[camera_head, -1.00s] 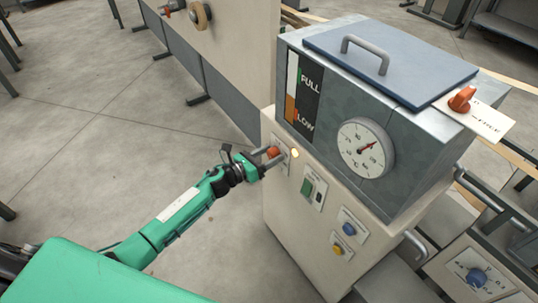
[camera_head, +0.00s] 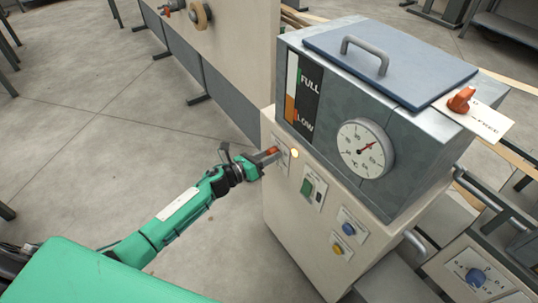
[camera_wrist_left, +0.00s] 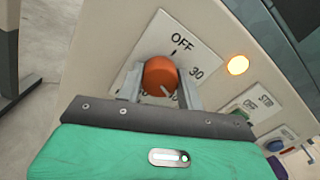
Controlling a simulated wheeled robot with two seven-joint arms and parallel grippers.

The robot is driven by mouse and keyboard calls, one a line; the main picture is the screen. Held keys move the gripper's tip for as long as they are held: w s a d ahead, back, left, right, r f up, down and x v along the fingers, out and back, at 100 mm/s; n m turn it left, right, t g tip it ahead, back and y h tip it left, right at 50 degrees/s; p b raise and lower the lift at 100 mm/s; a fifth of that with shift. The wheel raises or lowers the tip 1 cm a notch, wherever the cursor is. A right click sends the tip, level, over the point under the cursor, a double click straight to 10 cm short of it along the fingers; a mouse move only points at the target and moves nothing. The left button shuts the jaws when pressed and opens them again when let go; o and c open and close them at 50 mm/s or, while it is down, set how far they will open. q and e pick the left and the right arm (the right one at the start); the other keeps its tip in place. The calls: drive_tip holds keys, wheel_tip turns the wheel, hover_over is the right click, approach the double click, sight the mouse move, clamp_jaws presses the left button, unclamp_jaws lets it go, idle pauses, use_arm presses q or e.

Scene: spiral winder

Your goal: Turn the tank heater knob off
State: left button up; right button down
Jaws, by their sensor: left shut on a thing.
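The orange-red tank heater knob (camera_wrist_left: 160,75) sits on a white dial plate (camera_wrist_left: 205,57) marked OFF and 30, with other marks hidden behind the gripper. A pale line shows on the knob's lower part, on the side away from OFF. My left gripper (camera_wrist_left: 162,82) is shut on the knob, one finger on each side. In the head view my left gripper (camera_head: 269,156) reaches the cabinet's front panel from the left, and only a little of the knob (camera_head: 272,150) shows. My right gripper is not in view.
A lit amber lamp (camera_head: 295,154) is right of the knob. A green switch (camera_head: 307,187), blue button (camera_head: 348,229) and yellow button (camera_head: 337,249) are lower right. The tank with its temperature gauge (camera_head: 366,148) stands above. Open floor lies left.

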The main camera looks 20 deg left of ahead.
use_arm(q)
drive_tip(key=n, duration=0.3)
drive_tip(key=shift+r+n+p, duration=0.1)
drive_tip(key=shift+n+p, duration=0.3)
drive_tip(key=n+p, duration=0.1)
drive_tip(key=n, duration=0.2)
drive_tip(key=shift+a+n, duration=0.1)
drive_tip(key=shift+n, duration=0.2)
drive_tip(key=n+p, duration=0.3)
drive_tip(key=n, duration=0.7)
drive_tip(key=shift+f+n+p, duration=0.15)
drive_tip(key=shift+n+p, duration=0.2)
drive_tip(key=shift+n, duration=0.8)
drive_tip(key=shift+f+n+p, duration=0.1)
drive_tip(key=shift+n+p, duration=0.25)
drive_tip(key=shift+n, duration=0.8)
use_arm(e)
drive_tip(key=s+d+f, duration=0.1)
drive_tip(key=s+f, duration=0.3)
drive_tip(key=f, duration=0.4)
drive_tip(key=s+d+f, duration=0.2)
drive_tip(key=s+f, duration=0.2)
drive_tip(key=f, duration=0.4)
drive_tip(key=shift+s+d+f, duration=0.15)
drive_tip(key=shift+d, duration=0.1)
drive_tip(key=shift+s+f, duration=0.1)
